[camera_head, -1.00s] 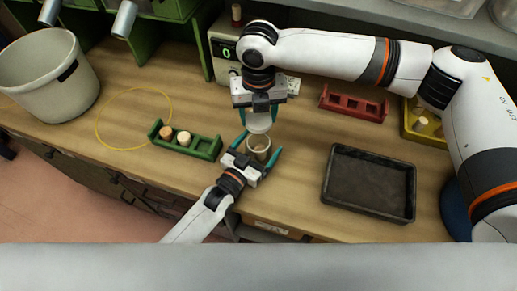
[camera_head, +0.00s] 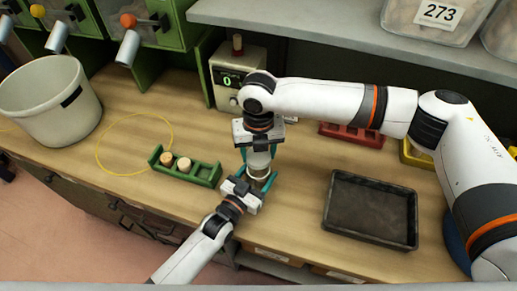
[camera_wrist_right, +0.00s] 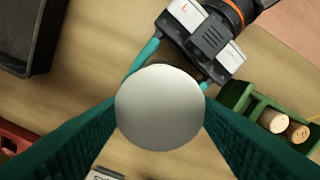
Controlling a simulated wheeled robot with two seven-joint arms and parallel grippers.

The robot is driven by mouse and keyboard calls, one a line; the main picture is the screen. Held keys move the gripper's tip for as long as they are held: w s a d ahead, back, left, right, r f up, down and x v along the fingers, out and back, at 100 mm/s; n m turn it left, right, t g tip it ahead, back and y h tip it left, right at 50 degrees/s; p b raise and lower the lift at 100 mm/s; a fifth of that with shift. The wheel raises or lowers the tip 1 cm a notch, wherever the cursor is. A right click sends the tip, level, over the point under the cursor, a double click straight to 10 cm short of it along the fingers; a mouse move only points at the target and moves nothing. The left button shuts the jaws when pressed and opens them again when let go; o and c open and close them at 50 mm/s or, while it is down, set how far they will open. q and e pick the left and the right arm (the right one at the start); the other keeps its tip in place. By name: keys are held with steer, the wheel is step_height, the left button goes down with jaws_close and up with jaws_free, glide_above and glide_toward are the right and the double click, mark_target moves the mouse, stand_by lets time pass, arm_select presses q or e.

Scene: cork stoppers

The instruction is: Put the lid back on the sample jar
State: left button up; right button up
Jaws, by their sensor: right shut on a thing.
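My right gripper (camera_head: 259,153) points down and is shut on the lid, a pale round disc (camera_wrist_right: 160,108) that fills the middle of the right wrist view. The sample jar (camera_head: 259,172) stands upright on the bench directly under the lid. Whether the lid touches the jar rim, I cannot tell. In the right wrist view the lid hides the jar. My left gripper (camera_head: 256,177) reaches in from the front left, one finger on each side of the jar. The contact between these fingers and the jar is unclear.
A green rack (camera_head: 205,173) with two corks stands left of the jar. A dark tray (camera_head: 372,238) lies to the right. A red rack (camera_head: 352,134) and a device with a green display (camera_head: 216,78) are behind. A white bucket (camera_head: 45,98) stands far left.

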mark_target(258, 175)
steer(key=shift+f, duration=0.55)
steer(key=shift+f, duration=0.1)
steer(key=shift+f, duration=0.75)
steer(key=shift+f, duration=0.6)
